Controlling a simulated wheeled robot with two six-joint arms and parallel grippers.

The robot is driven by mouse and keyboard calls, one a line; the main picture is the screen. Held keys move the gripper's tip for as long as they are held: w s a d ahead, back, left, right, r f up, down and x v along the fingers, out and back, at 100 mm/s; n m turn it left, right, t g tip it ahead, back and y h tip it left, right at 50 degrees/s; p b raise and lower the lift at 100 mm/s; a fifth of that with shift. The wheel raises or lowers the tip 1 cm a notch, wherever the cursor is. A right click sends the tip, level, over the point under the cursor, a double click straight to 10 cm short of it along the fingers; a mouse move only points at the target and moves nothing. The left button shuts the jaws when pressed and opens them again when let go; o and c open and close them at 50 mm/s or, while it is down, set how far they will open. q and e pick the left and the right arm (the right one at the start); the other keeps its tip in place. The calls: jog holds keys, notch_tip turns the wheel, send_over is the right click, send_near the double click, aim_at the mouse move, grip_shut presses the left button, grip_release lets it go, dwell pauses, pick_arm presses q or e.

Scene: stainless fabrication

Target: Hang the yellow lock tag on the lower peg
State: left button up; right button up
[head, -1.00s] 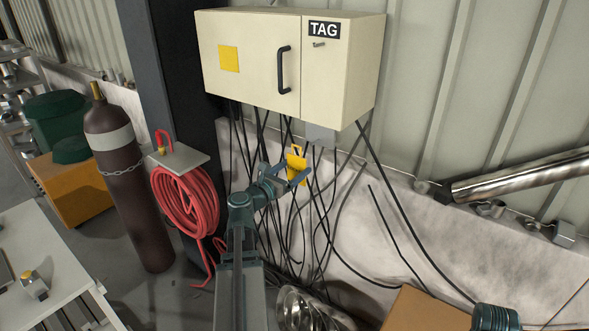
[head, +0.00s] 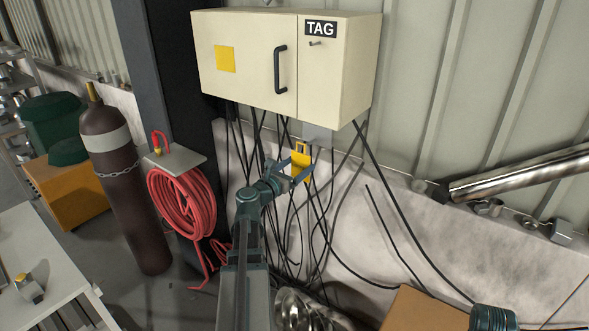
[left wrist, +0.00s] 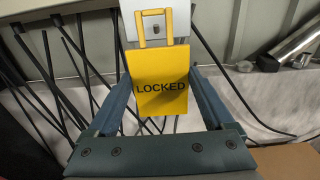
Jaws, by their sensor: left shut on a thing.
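The yellow lock tag (head: 301,164) is upright in my left gripper (head: 291,172), below the cream cabinet. In the left wrist view the tag (left wrist: 160,82) reads "LOCKED" and sits between the two fingers of the left gripper (left wrist: 164,102). Its open loop points up. A pale grey plate (left wrist: 181,20) is behind the loop, with a small dark peg (left wrist: 155,28) seen through the loop opening. I cannot tell whether the loop is around the peg or in front of it. Another peg (head: 315,43) is under the TAG label on the cabinet.
The cream cabinet (head: 245,85) overhangs the tag. Black cables (head: 262,130) hang around and behind my left gripper. A red hose coil (head: 182,205) and a gas cylinder (head: 125,200) stand left. A metal pipe (head: 520,173) is at the right.

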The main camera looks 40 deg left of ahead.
pick_arm(q)
jog(key=shift+w+a+f, duration=0.1)
jog(key=shift+w+a, duration=0.05)
jog(key=shift+w, duration=1.1)
jog(key=shift+w+a+f, duration=0.1)
jog(key=shift+w, duration=1.15)
jog(key=shift+w+f+b, duration=0.5)
jog(key=shift+f+b, duration=0.05)
jog(key=shift+b, duration=0.2)
jog(key=o, duration=1.1)
send_near(301, 164)
jog(key=shift+w+a+f, duration=0.2)
jog(key=shift+w+f, duration=0.35)
jog(key=shift+f, duration=0.3)
